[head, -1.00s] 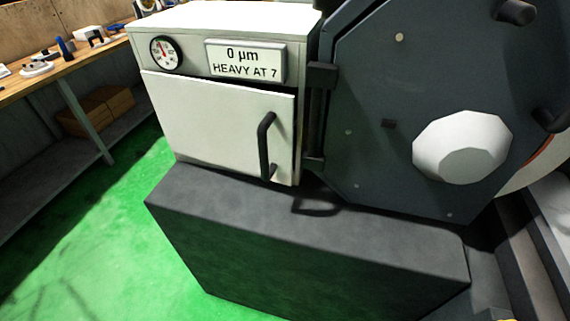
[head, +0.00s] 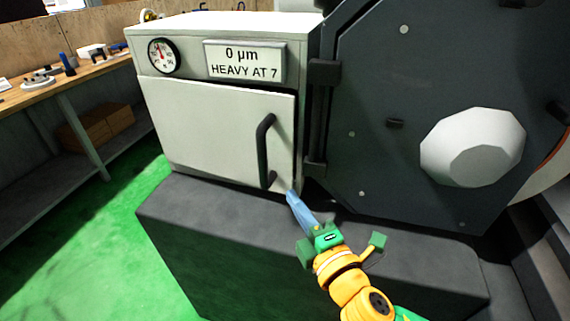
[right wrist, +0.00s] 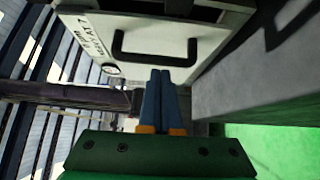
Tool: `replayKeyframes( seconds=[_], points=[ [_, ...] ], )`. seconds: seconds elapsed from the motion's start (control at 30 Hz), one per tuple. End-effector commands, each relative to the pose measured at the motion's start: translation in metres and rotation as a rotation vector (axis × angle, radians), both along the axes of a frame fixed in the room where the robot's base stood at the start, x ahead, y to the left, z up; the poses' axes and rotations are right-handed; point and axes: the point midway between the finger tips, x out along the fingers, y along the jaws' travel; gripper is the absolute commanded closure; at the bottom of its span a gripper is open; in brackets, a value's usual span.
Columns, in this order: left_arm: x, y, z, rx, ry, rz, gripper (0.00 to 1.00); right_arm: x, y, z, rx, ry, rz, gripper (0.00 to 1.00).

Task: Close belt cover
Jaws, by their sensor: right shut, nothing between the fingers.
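The belt cover (head: 205,130) is a white door with a black bar handle (head: 264,150) near its right edge, on the front of a white cabinet. It sits nearly flush, with a dark line along its top edge; I cannot tell if it is fully shut. My right gripper (head: 292,194) has its blue fingers shut and empty, pointing at the cover's lower right corner just right of the handle's foot. In the right wrist view, the fingertips (right wrist: 161,73) lie just below the cover's handle (right wrist: 160,60) in the picture; contact is unclear. My left gripper is not in view.
A dark grey block (head: 220,225) stands below the cabinet, under my right arm. A large dark wheel guard (head: 400,130) with a pale round hub is on the right. A gauge (head: 163,55) and a sign (head: 245,62) are above the cover. Green floor is free at left.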

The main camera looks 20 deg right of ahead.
Motion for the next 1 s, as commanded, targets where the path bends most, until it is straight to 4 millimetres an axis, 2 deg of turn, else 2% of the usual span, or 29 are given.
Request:
replayKeyframes(
  seconds=[0.4,0.5,0.7,1.0],
  points=[
    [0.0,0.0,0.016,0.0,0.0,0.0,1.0,0.089,0.007,0.002,0.009,0.004,-0.006,1.0],
    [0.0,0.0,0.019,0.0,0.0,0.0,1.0,0.103,-0.004,0.001,0.005,0.006,-0.008,1.0],
    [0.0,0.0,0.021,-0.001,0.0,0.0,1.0,0.118,-0.016,0.0,0.008,0.007,-0.005,1.0],
    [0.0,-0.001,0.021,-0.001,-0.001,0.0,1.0,0.12,-0.018,-0.001,0.01,0.007,-0.005,1.0]
  ],
)
